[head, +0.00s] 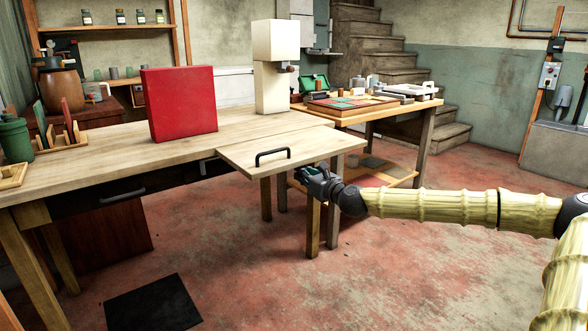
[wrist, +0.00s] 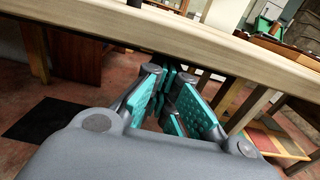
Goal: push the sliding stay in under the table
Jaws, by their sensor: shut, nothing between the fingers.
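The wooden table (head: 100,152) has a pale leaf (head: 322,146) standing out level at its right front, with a black handle (head: 272,153) on top. My gripper (head: 308,174) is at the leaf's right front edge, just below its top surface. In the wrist view my gripper (wrist: 174,103) has its teal-padded fingers shut and empty, under the pale edge (wrist: 190,42) of the wood. The sliding stay is not clearly visible; the leaf and my fingers hide most of the space underneath. I cannot tell whether the fingers touch it.
A red box (head: 180,103) and a cream machine (head: 275,68) stand on the table. A second table (head: 392,110) with trays is behind to the right. A black mat (head: 152,303) lies on the floor. The floor in front of the leaf is clear.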

